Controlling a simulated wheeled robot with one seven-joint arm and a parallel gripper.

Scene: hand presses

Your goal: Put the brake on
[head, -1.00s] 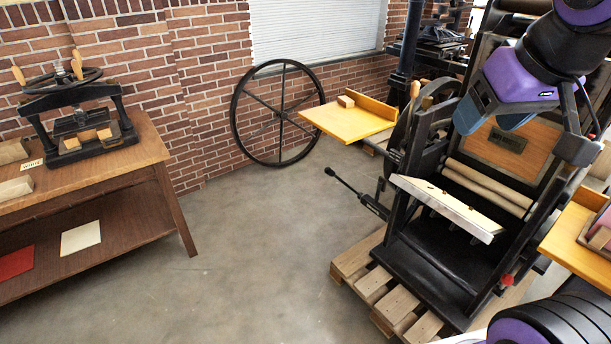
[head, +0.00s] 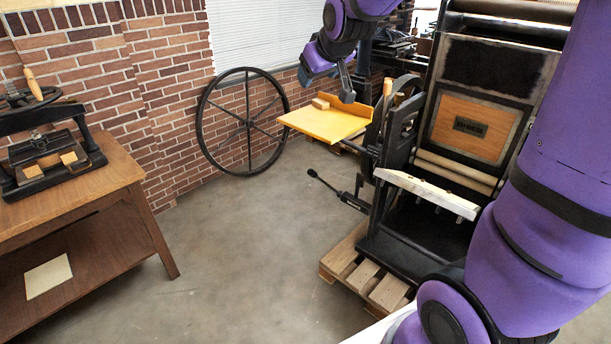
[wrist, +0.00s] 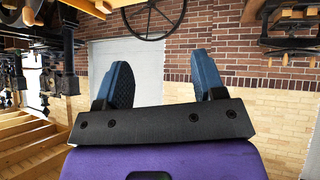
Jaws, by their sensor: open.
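The large black press (head: 425,215) stands on a wooden pallet at the right of the head view. A black lever (head: 330,186) with a dark grip juts out low from its left side. A wooden-handled lever (head: 387,90) stands upright above it, beside the flywheel. I cannot tell for certain which lever is the brake. My gripper (head: 327,86) is above and behind the yellow side table, left of the press, and apart from both levers. In the wrist view my gripper (wrist: 162,78) is open, with nothing between its blue fingers. Neither lever can be made out there.
The yellow side table (head: 325,125) bears a small wooden block. A spoked wheel (head: 243,122) leans on the brick wall. A brown table (head: 95,185) with a small hand press stands at left. The grey floor between is clear. My arm hides the press's right side.

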